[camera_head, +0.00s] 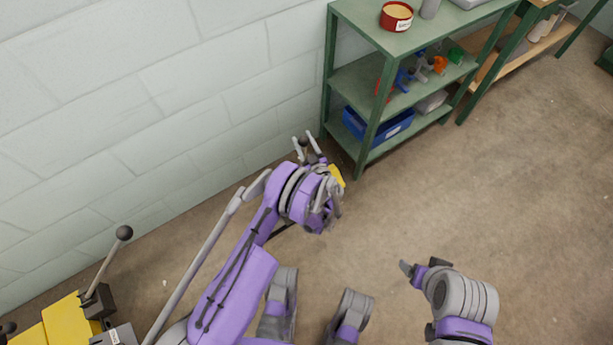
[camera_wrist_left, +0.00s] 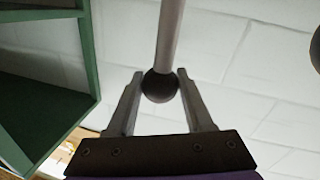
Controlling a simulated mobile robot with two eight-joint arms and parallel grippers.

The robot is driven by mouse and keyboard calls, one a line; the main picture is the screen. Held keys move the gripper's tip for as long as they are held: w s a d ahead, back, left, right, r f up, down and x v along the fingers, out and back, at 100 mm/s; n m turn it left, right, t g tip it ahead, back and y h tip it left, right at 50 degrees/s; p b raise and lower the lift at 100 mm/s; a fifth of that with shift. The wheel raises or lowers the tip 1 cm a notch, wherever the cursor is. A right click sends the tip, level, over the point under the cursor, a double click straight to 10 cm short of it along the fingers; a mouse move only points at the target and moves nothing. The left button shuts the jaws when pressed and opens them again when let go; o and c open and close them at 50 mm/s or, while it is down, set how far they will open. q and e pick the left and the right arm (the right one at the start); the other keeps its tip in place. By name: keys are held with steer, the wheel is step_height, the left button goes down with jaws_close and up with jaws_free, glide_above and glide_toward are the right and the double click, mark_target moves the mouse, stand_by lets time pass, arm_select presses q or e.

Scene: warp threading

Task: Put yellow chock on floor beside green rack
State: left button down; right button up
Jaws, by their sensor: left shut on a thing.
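A small part of the yellow chock (camera_head: 337,175) shows just right of my left wrist, near the green rack's front-left leg. My wrist hides the rest, and I cannot tell whether it touches the floor. My left gripper (camera_head: 305,142) is shut on a dark ball knob, which looks like the end of the chock's handle. In the left wrist view, the knob (camera_wrist_left: 160,86) sits between the fingertips, with a grey rod (camera_wrist_left: 170,35) running from it. The green rack (camera_head: 372,120) stands against the wall, right of the gripper. My right gripper (camera_head: 422,267) is low right, away from the rack; its jaws are unclear.
The rack holds a red tin (camera_head: 396,17), a blue bin (camera_head: 385,124) and small coloured parts. A yellow machine with a ball-ended lever (camera_head: 106,262) stands at lower left. The pale block wall (camera_head: 150,110) runs behind. Bare floor (camera_head: 480,200) is open in front of the rack.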

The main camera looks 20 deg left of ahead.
mark_target(305, 155)
arm_select(q)
step_height(305, 155, down, 7)
steer(key=shift+f+b, duration=0.2)
steer(key=shift+b, duration=0.55)
steer(key=c, duration=0.8)
jaws_free()
steer(key=shift+f, duration=0.15)
steer(key=o, duration=0.5)
